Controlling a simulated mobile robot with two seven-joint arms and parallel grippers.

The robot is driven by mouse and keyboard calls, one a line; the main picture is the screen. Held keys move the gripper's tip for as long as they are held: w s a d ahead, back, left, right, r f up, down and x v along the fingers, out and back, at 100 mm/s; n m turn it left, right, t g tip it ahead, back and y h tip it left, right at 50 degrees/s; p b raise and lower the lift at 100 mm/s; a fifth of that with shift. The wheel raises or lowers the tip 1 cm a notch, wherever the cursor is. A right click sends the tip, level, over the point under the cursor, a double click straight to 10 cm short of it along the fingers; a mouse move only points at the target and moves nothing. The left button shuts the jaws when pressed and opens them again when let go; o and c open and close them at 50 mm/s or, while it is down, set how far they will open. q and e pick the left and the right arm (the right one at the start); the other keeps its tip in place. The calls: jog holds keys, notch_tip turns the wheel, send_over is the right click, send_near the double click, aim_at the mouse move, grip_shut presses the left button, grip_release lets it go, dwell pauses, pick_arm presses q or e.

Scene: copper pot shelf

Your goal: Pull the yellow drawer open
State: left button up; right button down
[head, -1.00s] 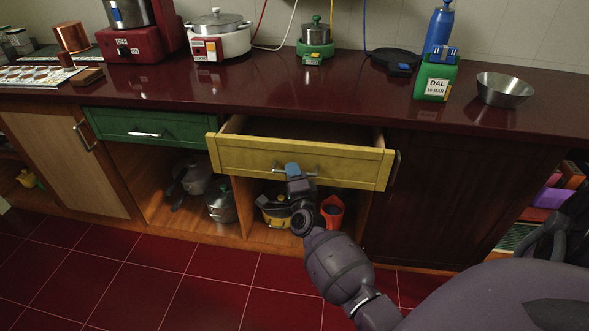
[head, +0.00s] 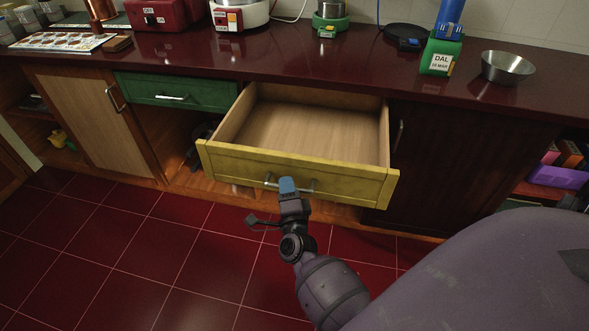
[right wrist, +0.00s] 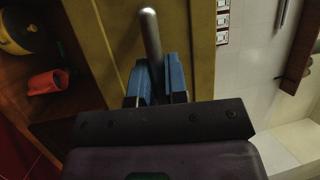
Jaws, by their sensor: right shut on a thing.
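The yellow drawer (head: 340,184) is pulled well out from under the counter in the head view, and its bare wooden inside shows empty. Its metal bar handle (head: 268,180) is on the front panel. My right gripper (head: 288,185) is at the middle of this handle. In the right wrist view, the blue fingers of my right gripper (right wrist: 160,82) are shut around the handle bar (right wrist: 151,38), with the yellow front panel (right wrist: 196,50) behind it. My left gripper is not in view.
The closed green drawer (head: 180,92) is to the left. A dark cabinet door (head: 460,165) is to the right. The counter (head: 300,62) above holds a steel bowl (head: 507,68) and several appliances. The red tiled floor (head: 130,250) in front is clear.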

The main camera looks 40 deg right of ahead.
jog(key=shift+s+a, duration=0.85)
jog(key=shift+a, duration=0.15)
jog(key=c, duration=1.4)
grip_release()
jog(key=v, duration=1)
jog(key=shift+s+a+f+p, duration=0.1)
jog(key=shift+s+a+p, duration=0.05)
jog(key=shift+s+p, duration=0.2)
